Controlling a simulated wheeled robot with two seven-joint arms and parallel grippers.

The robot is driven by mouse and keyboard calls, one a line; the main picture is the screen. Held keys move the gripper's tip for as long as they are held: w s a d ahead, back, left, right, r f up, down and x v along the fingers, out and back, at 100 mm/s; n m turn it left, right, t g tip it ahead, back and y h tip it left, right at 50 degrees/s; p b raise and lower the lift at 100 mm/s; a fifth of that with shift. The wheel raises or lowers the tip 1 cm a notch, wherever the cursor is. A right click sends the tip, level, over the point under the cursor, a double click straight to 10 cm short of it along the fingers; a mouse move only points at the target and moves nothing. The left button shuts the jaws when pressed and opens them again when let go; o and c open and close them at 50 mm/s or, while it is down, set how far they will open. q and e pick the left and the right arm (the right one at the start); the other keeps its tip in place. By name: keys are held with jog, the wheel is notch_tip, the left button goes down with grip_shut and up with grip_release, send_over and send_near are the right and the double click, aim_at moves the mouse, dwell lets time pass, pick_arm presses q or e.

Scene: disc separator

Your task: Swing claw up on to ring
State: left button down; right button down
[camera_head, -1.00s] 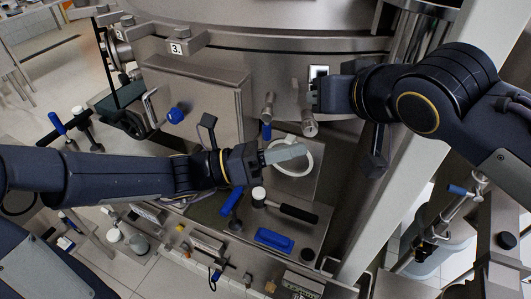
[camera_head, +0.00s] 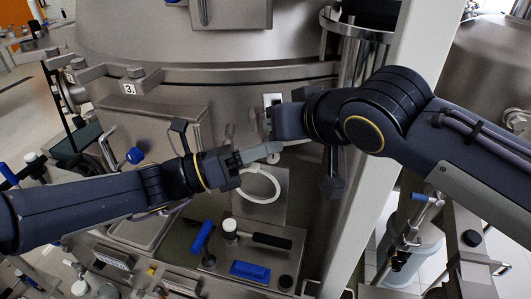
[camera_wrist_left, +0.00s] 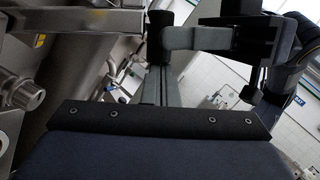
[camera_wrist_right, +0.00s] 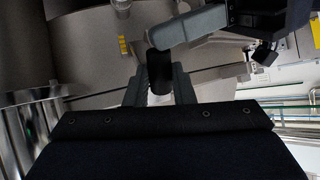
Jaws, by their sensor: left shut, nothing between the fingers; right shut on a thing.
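A steel ring-like flange (camera_head: 220,74) runs around the big vessel in the head view. Small metal clamp parts (camera_head: 229,136) stand on its front below it; I cannot tell which is the claw. My right gripper (camera_head: 268,122) is shut on a black cylindrical piece (camera_wrist_right: 159,71), which may belong to the claw and stands between its fingers in the right wrist view. My left gripper (camera_head: 272,149) is shut and empty just below the right one. Its grey fingers cross near the top of the black piece in the right wrist view. The black piece also shows in the left wrist view (camera_wrist_left: 160,34).
A white loop (camera_head: 261,186) lies below the left gripper. A steel column (camera_head: 352,90) stands close behind the right arm. A plate marked 3 (camera_head: 129,88) is at left.

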pick_arm(q)
jog(key=shift+w+a+r, duration=0.15)
jog(key=shift+w+r, duration=0.1)
jog(key=shift+r, duration=0.35)
pick_arm(e)
jog(key=shift+s+a+f, duration=0.1)
jog(key=shift+f, duration=0.1)
jog(key=c, duration=1.2)
grip_release()
jog(key=shift+c, duration=0.2)
pick_arm(q)
jog(key=shift+f, duration=0.15)
